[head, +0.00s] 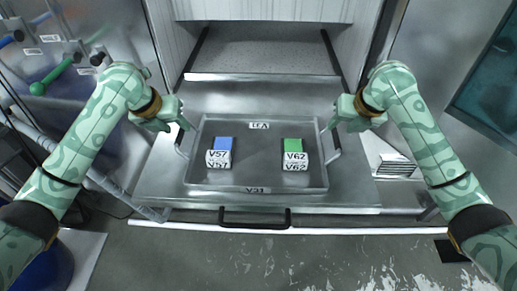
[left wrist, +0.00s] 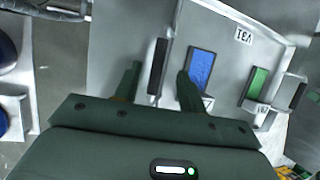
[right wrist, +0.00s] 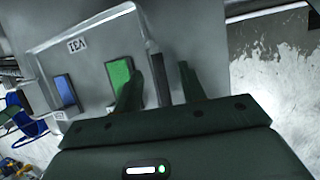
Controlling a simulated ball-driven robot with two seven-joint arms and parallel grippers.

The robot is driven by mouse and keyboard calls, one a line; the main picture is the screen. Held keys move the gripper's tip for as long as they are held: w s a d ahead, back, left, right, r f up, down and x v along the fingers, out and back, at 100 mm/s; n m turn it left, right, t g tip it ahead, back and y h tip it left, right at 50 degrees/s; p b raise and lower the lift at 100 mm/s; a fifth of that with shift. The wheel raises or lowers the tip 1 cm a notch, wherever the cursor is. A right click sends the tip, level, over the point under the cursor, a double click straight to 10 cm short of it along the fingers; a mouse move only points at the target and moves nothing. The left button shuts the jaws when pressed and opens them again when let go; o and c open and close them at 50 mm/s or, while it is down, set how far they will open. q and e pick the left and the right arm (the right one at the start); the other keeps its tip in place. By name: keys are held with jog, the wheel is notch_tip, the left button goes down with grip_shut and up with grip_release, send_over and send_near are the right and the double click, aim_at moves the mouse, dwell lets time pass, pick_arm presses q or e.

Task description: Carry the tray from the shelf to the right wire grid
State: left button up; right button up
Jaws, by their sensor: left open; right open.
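The grey metal tray (head: 258,177) lies flat on a steel shelf (head: 165,180) in the head view. It holds a blue-topped block marked V57 (head: 219,158) and a green-topped block marked V62 (head: 295,160). My left gripper (head: 188,125) is open at the tray's left handle (head: 184,142). In the left wrist view that dark handle (left wrist: 156,66) shows between the spread fingers. My right gripper (head: 331,126) is open at the right handle (head: 334,146). In the right wrist view the handle (right wrist: 160,78) shows between the fingers. Contact cannot be made out.
A black bar handle (head: 255,218) sticks out at the shelf's front edge. A recess with a speckled floor (head: 262,50) lies behind the tray. A valve with a green knob (head: 38,88) is at left. The floor in front is clear.

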aim_at(180, 130)
pick_arm(q)
jog(key=shift+w+f, duration=0.45)
jog(key=shift+f, duration=0.2)
jog(key=shift+w+f, duration=0.45)
jog(key=shift+f, duration=0.15)
pick_arm(e)
jog(key=x, duration=0.3)
jog(key=shift+w+a+r, duration=0.15)
jog(key=shift+w, duration=0.1)
pick_arm(q)
jog(key=shift+w+f, duration=0.1)
jog(key=shift+f, duration=0.15)
pick_arm(e)
jog(key=shift+w+a+f, duration=0.1)
jog(key=shift+f, duration=0.25)
pick_arm(q)
jog(key=shift+s+d, duration=0.15)
jog(key=shift+s, duration=0.1)
jog(key=shift+w+f, duration=0.1)
jog(key=shift+w, duration=0.05)
jog(key=shift+c, duration=1.2)
pick_arm(e)
jog(key=shift+c, duration=1.2)
pick_arm(q)
grip_shut()
pick_arm(e)
grip_shut()
jog(key=shift+d, duration=0.3)
